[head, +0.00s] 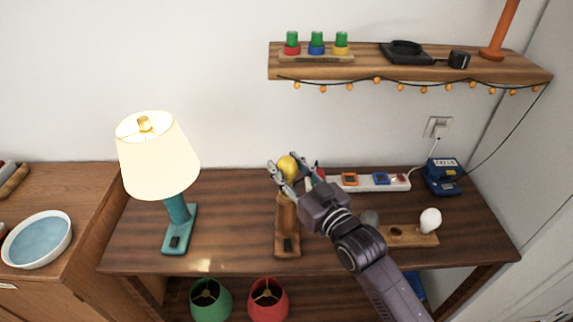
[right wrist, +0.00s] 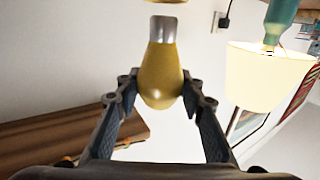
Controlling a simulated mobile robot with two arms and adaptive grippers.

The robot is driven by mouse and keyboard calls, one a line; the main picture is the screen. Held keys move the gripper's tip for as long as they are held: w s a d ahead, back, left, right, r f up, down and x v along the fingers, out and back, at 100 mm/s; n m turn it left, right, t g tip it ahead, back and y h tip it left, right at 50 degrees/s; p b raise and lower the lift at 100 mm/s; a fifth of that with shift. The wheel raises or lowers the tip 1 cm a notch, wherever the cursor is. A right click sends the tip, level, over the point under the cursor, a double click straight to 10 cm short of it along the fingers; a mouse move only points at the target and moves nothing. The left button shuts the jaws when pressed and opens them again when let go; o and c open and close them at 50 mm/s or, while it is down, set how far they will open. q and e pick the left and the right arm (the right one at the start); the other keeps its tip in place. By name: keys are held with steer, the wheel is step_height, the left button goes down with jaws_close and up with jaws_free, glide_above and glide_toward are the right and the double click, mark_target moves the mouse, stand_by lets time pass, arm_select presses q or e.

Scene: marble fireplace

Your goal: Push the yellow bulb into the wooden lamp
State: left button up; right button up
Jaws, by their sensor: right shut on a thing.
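The yellow bulb (head: 287,165) is in my right gripper (head: 290,175), above the wooden lamp (head: 287,241). In the right wrist view, which shows the scene upside down, the fingers (right wrist: 158,92) close on both sides of the bulb (right wrist: 160,70). Its metal base points away from the palm, toward a pale wooden edge (right wrist: 163,2) at the top of the picture, likely the lamp's top. A small gap shows between them there. The gripper partly hides the lamp's top in the head view. My left gripper is not in view.
A lit teal lamp (head: 175,220) with a cream shade stands left. A power strip (head: 403,182), a blue device (head: 441,172) and a wooden holder (head: 425,239) with a white bulb (head: 430,220) are right. A shelf (head: 270,70) hangs above.

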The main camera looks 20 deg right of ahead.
mark_target(291, 182)
steer(key=shift+f+b, duration=0.85)
steer(key=shift+f, duration=0.55)
steer(key=shift+p, duration=0.35)
steer(key=shift+f, duration=0.35)
stand_by(1.8)
steer(key=o, duration=1.2)
steer(key=shift+s, duration=0.2)
steer(key=v, duration=1.1)
steer(key=shift+s+d, duration=0.1)
steer(key=shift+s, duration=0.15)
steer(key=shift+f, duration=0.1)
